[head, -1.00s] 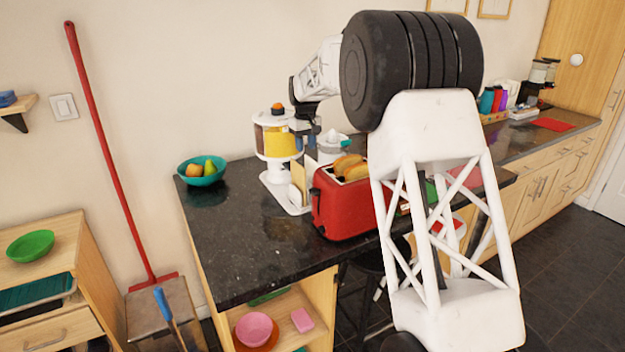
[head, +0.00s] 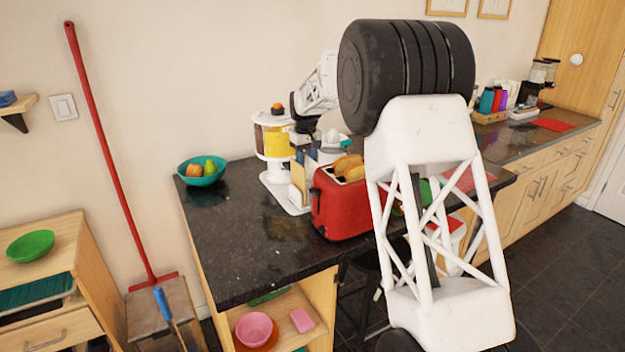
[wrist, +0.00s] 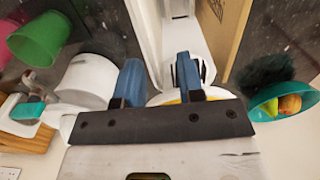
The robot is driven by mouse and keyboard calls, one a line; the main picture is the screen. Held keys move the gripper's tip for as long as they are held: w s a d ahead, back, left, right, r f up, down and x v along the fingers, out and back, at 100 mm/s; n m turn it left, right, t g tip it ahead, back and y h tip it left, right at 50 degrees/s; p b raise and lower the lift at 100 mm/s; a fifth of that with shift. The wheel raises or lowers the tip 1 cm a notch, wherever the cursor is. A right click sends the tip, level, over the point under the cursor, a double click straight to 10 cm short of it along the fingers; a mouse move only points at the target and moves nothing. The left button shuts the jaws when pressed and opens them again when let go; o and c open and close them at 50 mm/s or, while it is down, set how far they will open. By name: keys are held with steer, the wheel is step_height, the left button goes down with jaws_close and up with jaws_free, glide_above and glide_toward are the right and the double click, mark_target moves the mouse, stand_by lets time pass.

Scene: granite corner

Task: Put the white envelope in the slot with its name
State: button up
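A white rack (head: 294,207) stands on the dark counter just left of the toaster, with a tan upright panel (head: 299,178) in it. In the wrist view the rack's white floor (wrist: 188,40) and the tan panel (wrist: 226,28) show. A thin pale upright sheet (wrist: 147,40), which looks like the white envelope, runs in between my fingers. My gripper (wrist: 159,80) has blue fingertips standing apart, one on each side of the sheet, with a gap showing. In the head view my gripper (head: 312,155) is low over the rack, partly hidden. I cannot read any slot names.
A red toaster (head: 340,208) with bread stands close on the right. A dispenser with a yellow section (head: 276,142) stands behind the rack. A teal fruit bowl (head: 203,178) is at the back left. The counter's front left (head: 250,255) is clear.

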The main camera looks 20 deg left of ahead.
mark_target(306, 164)
steer(key=shift+f, duration=1.5)
steer(key=shift+c, duration=0.4)
jaws_close()
